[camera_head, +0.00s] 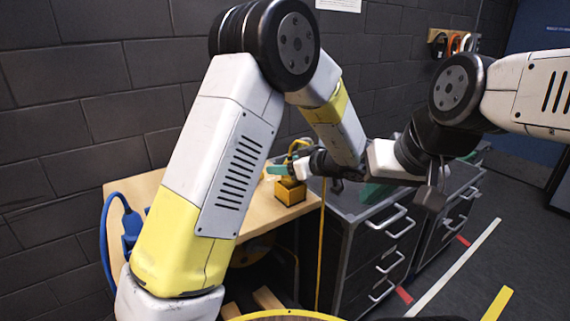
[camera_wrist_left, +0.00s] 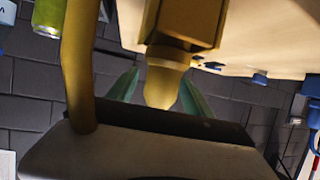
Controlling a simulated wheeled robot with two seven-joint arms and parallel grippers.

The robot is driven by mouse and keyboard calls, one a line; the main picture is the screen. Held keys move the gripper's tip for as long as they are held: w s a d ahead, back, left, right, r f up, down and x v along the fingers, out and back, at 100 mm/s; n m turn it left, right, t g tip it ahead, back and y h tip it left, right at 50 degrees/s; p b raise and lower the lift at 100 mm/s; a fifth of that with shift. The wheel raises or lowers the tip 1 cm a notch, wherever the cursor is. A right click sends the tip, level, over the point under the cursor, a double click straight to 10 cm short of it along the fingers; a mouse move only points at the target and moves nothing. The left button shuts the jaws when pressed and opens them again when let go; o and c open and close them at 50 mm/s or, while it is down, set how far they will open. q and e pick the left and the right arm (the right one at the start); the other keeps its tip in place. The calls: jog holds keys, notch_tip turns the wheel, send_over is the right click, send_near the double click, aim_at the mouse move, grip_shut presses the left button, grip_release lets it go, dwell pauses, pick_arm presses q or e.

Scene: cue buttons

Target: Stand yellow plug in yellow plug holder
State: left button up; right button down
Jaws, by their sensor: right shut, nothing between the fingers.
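The yellow plug holder (camera_head: 290,193) is a small yellow block on the wooden table in the head view. The left wrist view shows a large yellow block (camera_wrist_left: 185,25) at the top, with a tapered yellow plug end (camera_wrist_left: 165,82) coming from it. My left gripper (camera_head: 288,163) is right above the holder, its green fingers apart on either side of the plug end. In the left wrist view my left gripper (camera_wrist_left: 160,85) shows a narrow gap beside the plug end. I cannot tell how deep the plug sits. My right gripper (camera_head: 431,195) is shut and empty, right of the holder.
A yellow cord (camera_wrist_left: 78,75) loops close to my left wrist, and a yellow cord (camera_head: 321,245) hangs past the table edge. A blue cable (camera_head: 108,235) hangs at the table's left. Grey drawer cabinets (camera_head: 385,240) stand to the right. A brick wall is behind.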

pick_arm(q)
jog(key=v, duration=0.7)
jog(key=shift+s+d+r, duration=0.2)
jog(key=shift+s+d, duration=0.05)
jog(key=shift+d, duration=0.1)
